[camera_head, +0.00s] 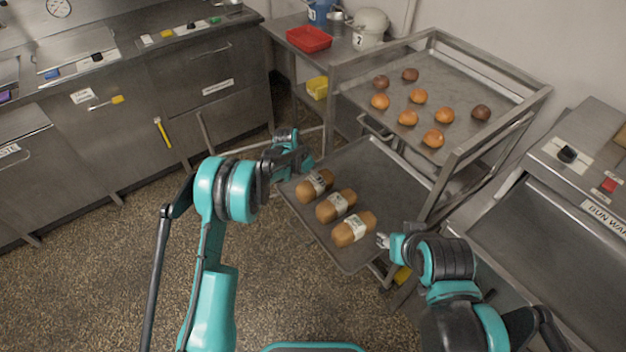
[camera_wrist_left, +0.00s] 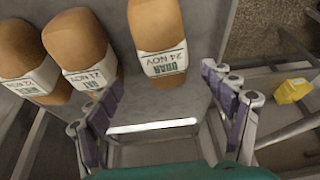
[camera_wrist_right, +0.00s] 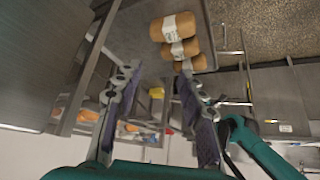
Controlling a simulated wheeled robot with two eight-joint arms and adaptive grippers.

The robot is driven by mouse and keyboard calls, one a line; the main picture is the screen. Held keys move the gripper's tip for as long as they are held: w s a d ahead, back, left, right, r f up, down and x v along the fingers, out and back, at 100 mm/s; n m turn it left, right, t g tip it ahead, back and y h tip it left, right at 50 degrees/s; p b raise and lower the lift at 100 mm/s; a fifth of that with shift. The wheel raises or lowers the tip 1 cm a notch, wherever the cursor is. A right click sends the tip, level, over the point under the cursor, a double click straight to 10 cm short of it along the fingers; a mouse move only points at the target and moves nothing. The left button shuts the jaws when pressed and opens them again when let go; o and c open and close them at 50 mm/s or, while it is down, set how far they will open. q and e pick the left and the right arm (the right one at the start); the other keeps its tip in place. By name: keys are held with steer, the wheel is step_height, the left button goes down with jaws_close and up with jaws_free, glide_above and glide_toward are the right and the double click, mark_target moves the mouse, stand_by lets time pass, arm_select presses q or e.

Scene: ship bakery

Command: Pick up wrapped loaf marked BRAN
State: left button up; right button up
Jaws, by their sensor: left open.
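The wrapped loaf marked BRAN (camera_wrist_left: 157,25) shows in the left wrist view, brown with a white band reading BRAN and 24 NOV. In the head view this appears to be the loaf at the far-left end of the row (camera_head: 304,194), on the pulled-out metal tray (camera_head: 385,168). Two similar banded loaves (camera_head: 325,210) (camera_head: 343,238) lie beside it; one band shows 21 NOV. My left gripper (camera_head: 293,158) is open and empty at the loaf's end, its fingers (camera_wrist_left: 160,82) spread wider than the loaf. My right gripper (camera_head: 383,240) is open and empty by the tray's right edge.
A rack (camera_head: 540,95) holds several buns on its upper tray (camera_head: 455,85). A bun warmer (camera_head: 560,245) stands at the right. Steel counters (camera_head: 95,140) line the left wall. A red tray (camera_head: 309,39) and a yellow bin (camera_head: 317,88) stand behind. Speckled floor (camera_head: 110,270) is open at left.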

mark_target(314, 181)
arm_select(q)
steer(key=shift+b+x, duration=0.4)
steer(key=shift+x, duration=0.65)
steer(key=b+x, duration=0.1)
steer(key=x, duration=0.2)
steer(key=a+b+x, duration=0.1)
steer(key=x, duration=0.1)
steer(key=shift+w+f+b, duration=0.1)
steer(key=shift+f+b, duration=0.2)
steer(key=shift+b, duration=0.05)
steer(key=shift+r, duration=0.1)
steer(key=shift+c, duration=0.3)
steer(key=c, duration=1.3)
